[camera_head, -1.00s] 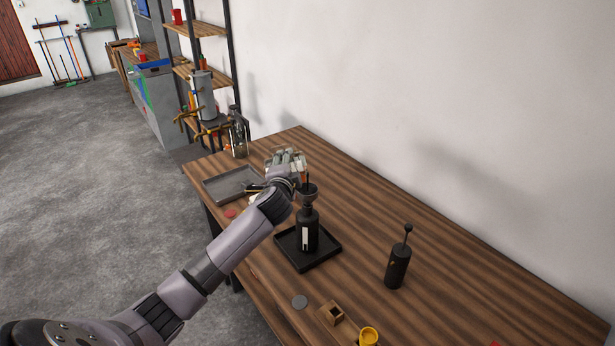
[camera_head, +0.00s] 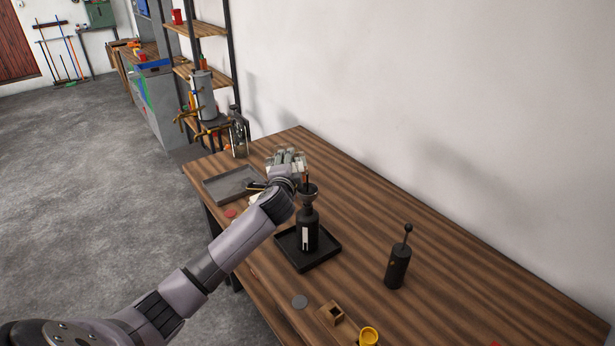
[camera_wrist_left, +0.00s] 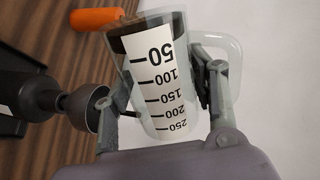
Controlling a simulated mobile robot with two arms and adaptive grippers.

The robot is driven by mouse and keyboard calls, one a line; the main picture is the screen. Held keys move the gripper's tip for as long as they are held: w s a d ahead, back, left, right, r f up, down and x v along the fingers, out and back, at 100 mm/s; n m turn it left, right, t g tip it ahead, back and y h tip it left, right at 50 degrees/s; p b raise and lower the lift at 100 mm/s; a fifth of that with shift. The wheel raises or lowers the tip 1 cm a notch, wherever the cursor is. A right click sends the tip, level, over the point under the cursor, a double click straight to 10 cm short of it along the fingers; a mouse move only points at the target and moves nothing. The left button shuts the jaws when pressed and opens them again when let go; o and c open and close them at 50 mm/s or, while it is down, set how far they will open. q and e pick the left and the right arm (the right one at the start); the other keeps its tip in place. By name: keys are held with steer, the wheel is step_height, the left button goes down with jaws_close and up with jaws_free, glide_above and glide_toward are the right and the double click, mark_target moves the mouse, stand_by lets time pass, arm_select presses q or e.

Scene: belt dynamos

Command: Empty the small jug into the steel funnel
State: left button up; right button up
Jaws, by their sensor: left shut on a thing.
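The small jug (camera_wrist_left: 160,85) is clear, with a white scale label and a handle on its right side in the left wrist view. Dark liquid lies at its 50-mark end. My left gripper is shut on it in that view (camera_wrist_left: 160,100); it also shows in the head view (camera_head: 287,160), just behind and left of the funnel, where the jug is largely hidden. The steel funnel (camera_head: 308,191) sits in the neck of a black bottle (camera_head: 307,232) and also shows beside the left finger in the left wrist view (camera_wrist_left: 84,118). My right gripper is not in view.
The bottle stands in a black tray (camera_head: 327,254). A grey tray (camera_head: 228,186) lies behind left. A black canister with a knob (camera_head: 397,265), a yellow cup (camera_head: 368,336) and a small wooden block (camera_head: 331,314) stand right and front. The table's right part is mostly clear.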

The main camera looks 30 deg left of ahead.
arm_select(q)
steer(key=shift+r, duration=0.1)
stand_by(0.3)
steer(key=shift+w+d+m, duration=0.1)
steer(key=shift+m, duration=0.2)
stand_by(0.6)
steer(key=shift+d+m, duration=0.1)
steer(key=shift+m, duration=0.2)
steer(key=shift+w+d+m+y, duration=0.1)
steer(key=shift+m+y, duration=0.2)
stand_by(0.6)
steer(key=shift+r, duration=0.15)
